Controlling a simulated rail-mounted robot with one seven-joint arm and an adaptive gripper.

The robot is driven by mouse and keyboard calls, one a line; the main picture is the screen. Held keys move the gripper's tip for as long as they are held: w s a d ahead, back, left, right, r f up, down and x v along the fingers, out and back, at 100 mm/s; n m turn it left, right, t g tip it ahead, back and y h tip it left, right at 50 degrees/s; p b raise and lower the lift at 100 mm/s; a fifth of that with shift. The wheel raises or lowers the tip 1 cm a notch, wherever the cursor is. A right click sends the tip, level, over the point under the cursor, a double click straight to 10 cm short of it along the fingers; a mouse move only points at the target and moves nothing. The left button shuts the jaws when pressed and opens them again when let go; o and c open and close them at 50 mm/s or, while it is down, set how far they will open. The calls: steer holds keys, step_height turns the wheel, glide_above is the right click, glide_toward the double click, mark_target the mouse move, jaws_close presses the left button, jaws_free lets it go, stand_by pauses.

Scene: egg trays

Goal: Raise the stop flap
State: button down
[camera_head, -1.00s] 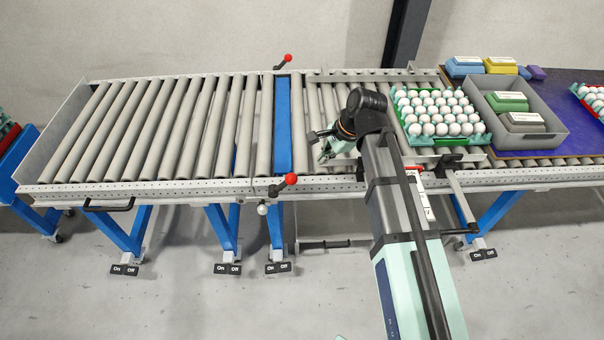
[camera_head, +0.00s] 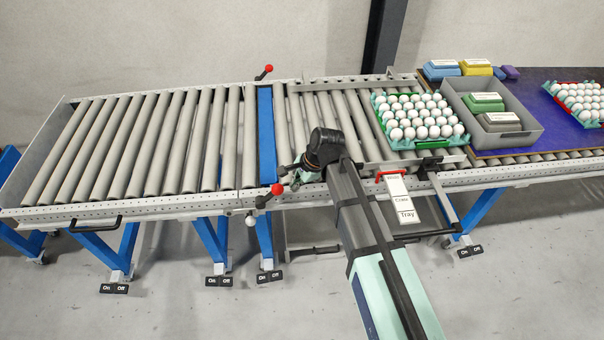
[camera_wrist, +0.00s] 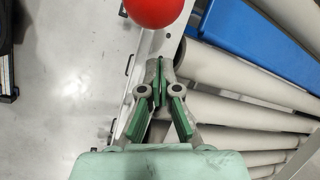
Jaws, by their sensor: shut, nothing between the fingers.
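The stop flap (camera_head: 266,135) is a blue bar lying across the roller conveyor between two groups of rollers; it looks about level with them. A lever with a red ball knob (camera_head: 277,189) stands at its near end. A second red knob (camera_head: 268,69) is at its far end. My gripper (camera_head: 283,178) is shut and empty, just right of the near knob and over the near rail. In the wrist view the shut fingertips (camera_wrist: 158,66) are close to the red knob (camera_wrist: 154,9), with a gap between. The blue flap (camera_wrist: 250,48) shows at upper right there.
A green tray of white eggs (camera_head: 378,118) sits on the rollers to the right. A grey crate (camera_head: 537,132) with packages stands beyond it. Labels reading Crate and Tray hang on the front. The rollers left of the flap (camera_head: 150,145) are bare.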

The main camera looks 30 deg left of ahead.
steer(key=shift+s+a+r+p, duration=0.25)
steer(key=shift+s+r, duration=0.35)
steer(key=shift+s, duration=0.2)
steer(key=shift+s+a+r+p, duration=0.2)
steer(key=shift+s+r, duration=0.4)
steer(key=shift+s, duration=0.15)
steer(key=shift+r, duration=0.15)
